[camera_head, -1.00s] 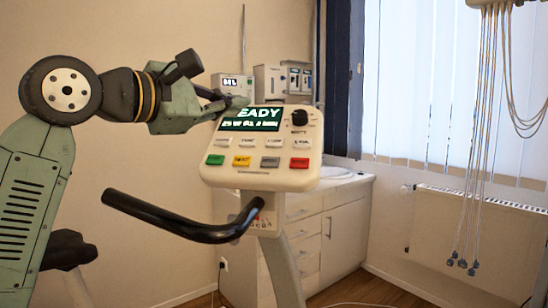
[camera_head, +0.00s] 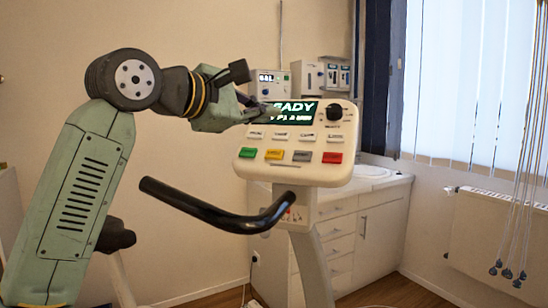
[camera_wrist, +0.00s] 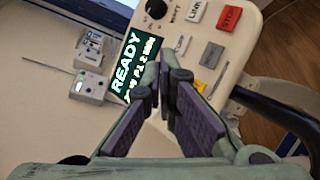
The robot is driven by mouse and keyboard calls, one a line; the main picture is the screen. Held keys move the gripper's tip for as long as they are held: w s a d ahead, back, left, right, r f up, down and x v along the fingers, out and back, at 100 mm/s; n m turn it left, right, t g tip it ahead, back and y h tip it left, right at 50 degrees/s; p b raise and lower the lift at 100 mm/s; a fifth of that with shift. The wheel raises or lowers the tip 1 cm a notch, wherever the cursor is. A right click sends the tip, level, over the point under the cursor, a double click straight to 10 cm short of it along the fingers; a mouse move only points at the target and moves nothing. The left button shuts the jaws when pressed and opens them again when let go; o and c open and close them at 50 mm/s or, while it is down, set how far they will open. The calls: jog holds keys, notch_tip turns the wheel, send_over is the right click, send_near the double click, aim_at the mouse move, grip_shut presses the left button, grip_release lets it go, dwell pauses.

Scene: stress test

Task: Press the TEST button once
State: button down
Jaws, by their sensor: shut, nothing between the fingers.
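The console (camera_head: 342,112) is a cream panel with a lit screen reading READY (camera_head: 297,112), also in the wrist view (camera_wrist: 140,62). Below the screen are a row of pale keys and a row with green (camera_head: 248,153), yellow (camera_head: 274,154), grey (camera_head: 302,156) and red (camera_head: 332,158) buttons. In the wrist view the red one reads STOP (camera_wrist: 229,18); part of the yellow one (camera_wrist: 200,86) shows behind a finger. I cannot read TEST on any button. My gripper (camera_head: 277,114) is shut and empty, its tips (camera_wrist: 164,78) over the screen's lower left; contact cannot be told.
A black handlebar (camera_head: 225,217) curves out to the left below the console. Pale devices (camera_head: 325,77) and a white cabinet (camera_head: 360,235) stand behind it. Cables (camera_head: 520,190) hang at the right by a radiator (camera_head: 497,230).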

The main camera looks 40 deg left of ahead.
jog(key=w+a+f+b, duration=0.1)
jog(key=w+f+b, duration=0.1)
jog(key=w+f, duration=0.2)
jog(key=shift+a+f+b, duration=0.2)
jog(key=shift+f+b, duration=0.15)
jog(key=shift+f, duration=0.4)
jog(key=shift+w+f, duration=0.15)
jog(key=shift+w, duration=0.05)
dwell(0.7)
jog(key=shift+w+f, duration=0.15)
jog(key=shift+f, duration=0.05)
jog(key=shift+w+a+f, duration=0.1)
jog(key=shift+w+f, duration=0.1)
jog(key=shift+f, duration=0.1)
dwell(0.7)
jog(key=shift+r, duration=0.15)
jog(key=shift+s+r, duration=0.45)
dwell(0.4)
jog(key=shift+s+d+r+p, duration=0.2)
jog(key=shift+s+r+p, duration=0.3)
jog(key=shift+r, duration=0.15)
jog(key=shift+s+d+r+p, duration=0.2)
jog(key=shift+s+r+p, duration=0.15)
jog(key=shift+s+r, duration=0.25)
jog(key=shift+s+d+r+p, duration=0.2)
jog(key=shift+s+r+p, duration=0.25)
jog(key=shift+r, duration=0.3)
jog(key=shift+r, duration=0.1)
